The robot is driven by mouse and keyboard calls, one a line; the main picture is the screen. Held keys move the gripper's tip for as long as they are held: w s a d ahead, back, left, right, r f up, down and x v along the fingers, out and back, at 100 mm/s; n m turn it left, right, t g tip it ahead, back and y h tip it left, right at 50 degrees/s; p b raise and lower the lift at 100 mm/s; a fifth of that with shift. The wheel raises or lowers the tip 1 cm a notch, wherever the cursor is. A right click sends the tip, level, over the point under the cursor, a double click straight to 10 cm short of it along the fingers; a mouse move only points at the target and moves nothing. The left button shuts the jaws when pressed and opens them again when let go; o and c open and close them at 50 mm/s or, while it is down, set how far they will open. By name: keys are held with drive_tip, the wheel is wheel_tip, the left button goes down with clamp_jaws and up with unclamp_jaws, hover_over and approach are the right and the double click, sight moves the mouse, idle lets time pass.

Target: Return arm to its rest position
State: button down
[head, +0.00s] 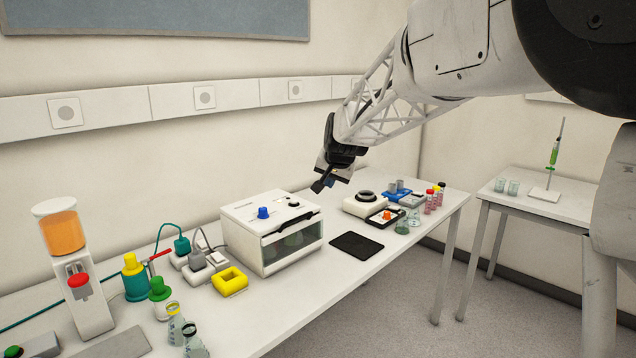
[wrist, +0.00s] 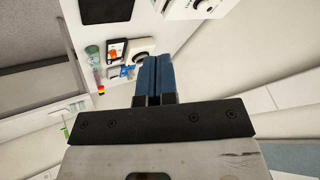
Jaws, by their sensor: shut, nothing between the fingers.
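My gripper (head: 322,184) hangs in the air above the back part of the long white table (head: 264,328), to the right of and higher than the white box-shaped device (head: 243,221). Its dark fingers point down. In the wrist view the two blue fingers (wrist: 153,75) lie side by side, pressed together with nothing between them. My arm reaches in from the upper right of the head view, and no object hangs from it.
Below are a black mat (head: 357,246), a round-topped white device (head: 365,204) and several small capped bottles (head: 434,198). A juice dispenser (head: 72,262), flasks (head: 192,340) and a yellow block (head: 230,281) stand left. A side table (head: 560,207) stands right. Air around the gripper is clear.

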drive_tip(key=s+d+f+n+g+h, duration=0.1)
drive_tip(key=s+d, duration=0.4)
drive_tip(key=s, duration=0.8)
drive_tip(key=s+d+n+g, duration=0.1)
drive_tip(key=s+d, duration=0.4)
drive_tip(key=s, duration=0.9)
drive_tip(key=s+d+f, duration=0.1)
drive_tip(key=s+f, duration=0.2)
drive_tip(key=s, duration=0.5)
drive_tip(key=s+d+f+g+h, duration=0.1)
drive_tip(key=s+d+f, duration=0.1)
drive_tip(key=s, duration=0.6)
drive_tip(key=s+d+f+n+g, duration=0.1)
drive_tip(key=s+f, duration=0.3)
drive_tip(key=s, duration=0.4)
drive_tip(key=shift+s+d, duration=0.2)
drive_tip(key=shift+d, duration=0.4)
